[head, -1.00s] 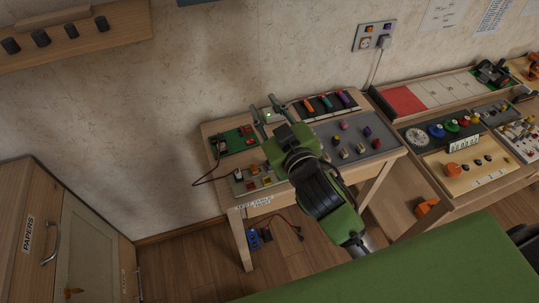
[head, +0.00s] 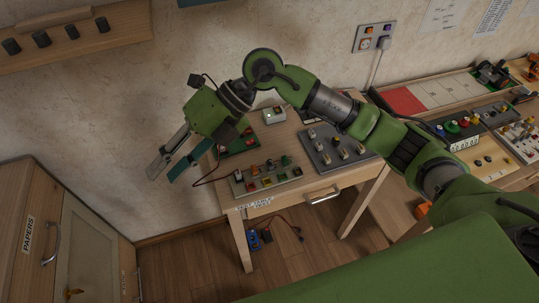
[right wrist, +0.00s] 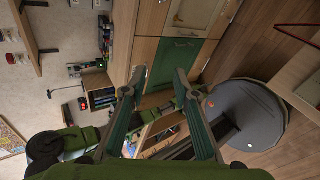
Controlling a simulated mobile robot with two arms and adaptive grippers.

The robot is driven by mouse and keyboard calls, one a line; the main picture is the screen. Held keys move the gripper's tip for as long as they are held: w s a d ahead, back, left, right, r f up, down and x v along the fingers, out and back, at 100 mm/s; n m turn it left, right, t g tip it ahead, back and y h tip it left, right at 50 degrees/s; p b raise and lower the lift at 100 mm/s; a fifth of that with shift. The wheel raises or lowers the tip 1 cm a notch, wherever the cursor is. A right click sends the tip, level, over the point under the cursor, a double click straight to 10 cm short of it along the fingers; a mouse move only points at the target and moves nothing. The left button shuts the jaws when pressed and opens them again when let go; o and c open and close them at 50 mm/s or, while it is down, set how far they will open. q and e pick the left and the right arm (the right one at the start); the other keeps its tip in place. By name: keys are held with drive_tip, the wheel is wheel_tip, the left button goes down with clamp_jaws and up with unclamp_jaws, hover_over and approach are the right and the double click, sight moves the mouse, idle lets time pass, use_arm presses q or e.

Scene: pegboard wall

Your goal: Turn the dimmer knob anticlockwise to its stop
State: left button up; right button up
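I cannot tell for certain which fitting is the dimmer knob. A grey panel (head: 320,163) on the small table carries several small knobs. My right gripper (head: 163,172) hangs in the air left of the small table, pointing down-left. Its two fingers are apart with nothing between them, as the right wrist view (right wrist: 159,82) also shows. It touches no knob. My left gripper is not in view.
The small wooden table (head: 289,198) holds a white box with a green light (head: 273,115) and a panel of coloured buttons (head: 268,180). A cabinet marked PAPERS (head: 30,215) stands at left. My right arm covers part of the right-hand bench. Floor between cabinet and table is open.

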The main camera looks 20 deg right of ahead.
drive_tip(key=w+d+f+t+h, duration=0.1)
drive_tip(key=w+d+f+h, duration=0.15)
drive_tip(key=d, duration=0.25)
drive_tip(key=w+d+f+h, duration=0.1)
drive_tip(key=w+d+h, duration=0.15)
drive_tip(key=d, duration=0.25)
drive_tip(key=m+t+h, duration=0.1)
drive_tip(key=m+h, duration=0.2)
drive_tip(key=h, duration=0.3)
hover_over(270, 161)
wheel_tip(270, 161, down, 13)
drive_tip(key=p, duration=0.2)
drive_tip(key=shift+r+p, duration=0.1)
drive_tip(key=shift+p, duration=0.3)
clamp_jaws()
